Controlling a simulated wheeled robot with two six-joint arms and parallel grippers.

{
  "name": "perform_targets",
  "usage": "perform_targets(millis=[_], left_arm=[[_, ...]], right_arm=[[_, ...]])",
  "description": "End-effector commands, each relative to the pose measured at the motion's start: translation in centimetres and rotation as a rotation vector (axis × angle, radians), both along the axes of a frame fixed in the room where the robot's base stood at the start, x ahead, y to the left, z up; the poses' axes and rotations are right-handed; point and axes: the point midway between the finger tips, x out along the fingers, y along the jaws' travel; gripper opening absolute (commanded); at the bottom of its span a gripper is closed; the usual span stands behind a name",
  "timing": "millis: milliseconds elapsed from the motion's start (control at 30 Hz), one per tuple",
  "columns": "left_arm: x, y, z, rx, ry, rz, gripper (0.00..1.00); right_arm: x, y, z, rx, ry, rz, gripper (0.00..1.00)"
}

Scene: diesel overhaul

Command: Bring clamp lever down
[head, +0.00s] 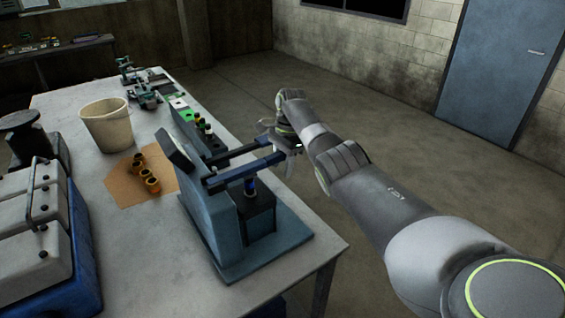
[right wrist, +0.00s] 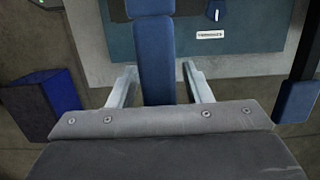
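The clamp fixture (head: 212,222) is a blue-grey upright on a base plate at the table's near right corner. Two dark levers with blue grips, a near one (head: 245,170) and a far one (head: 232,153), stick out from it to the right, roughly level. My right gripper (head: 285,142) is at the outer ends of the levers. In the right wrist view, one blue lever (right wrist: 154,60) runs between the two open fingers (right wrist: 160,85), with a gap visible on both sides. The other lever's blue grip (right wrist: 297,101) is apart at the right. My left gripper is out of view.
A dark block with a blue-banded part (head: 250,188) stands beside the upright below the levers. A bucket (head: 107,125), a brown mat (head: 122,184) with brass-coloured parts, and a case (head: 30,245) occupy the table (head: 150,250). The floor right of the table is clear.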

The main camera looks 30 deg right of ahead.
Motion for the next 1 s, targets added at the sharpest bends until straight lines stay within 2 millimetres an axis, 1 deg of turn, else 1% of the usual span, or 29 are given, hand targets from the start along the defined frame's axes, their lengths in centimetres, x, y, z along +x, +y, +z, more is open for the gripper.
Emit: perform_targets(millis=[267, 367, 467, 733, 867, 1000], left_arm=[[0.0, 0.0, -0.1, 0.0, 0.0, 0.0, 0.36], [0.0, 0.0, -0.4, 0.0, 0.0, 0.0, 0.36], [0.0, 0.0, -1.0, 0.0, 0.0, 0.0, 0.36], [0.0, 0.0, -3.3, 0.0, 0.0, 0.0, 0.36], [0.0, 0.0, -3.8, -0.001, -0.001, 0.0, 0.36], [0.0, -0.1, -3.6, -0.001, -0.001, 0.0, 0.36]], right_arm=[[0.1, -0.1, 0.4, -0.002, -0.004, 0.0, 0.45], [0.2, -0.2, 1.2, -0.003, -0.006, 0.0, 0.45], [0.2, -0.5, 2.8, -0.002, -0.009, 0.001, 0.45], [0.3, -1.5, 9.1, 0.0, -0.008, -0.001, 0.45], [0.3, -1.9, 11.6, 0.0, -0.005, 0.0, 0.45], [0.3, -2.2, 13.8, 0.0, -0.003, 0.0, 0.45]])
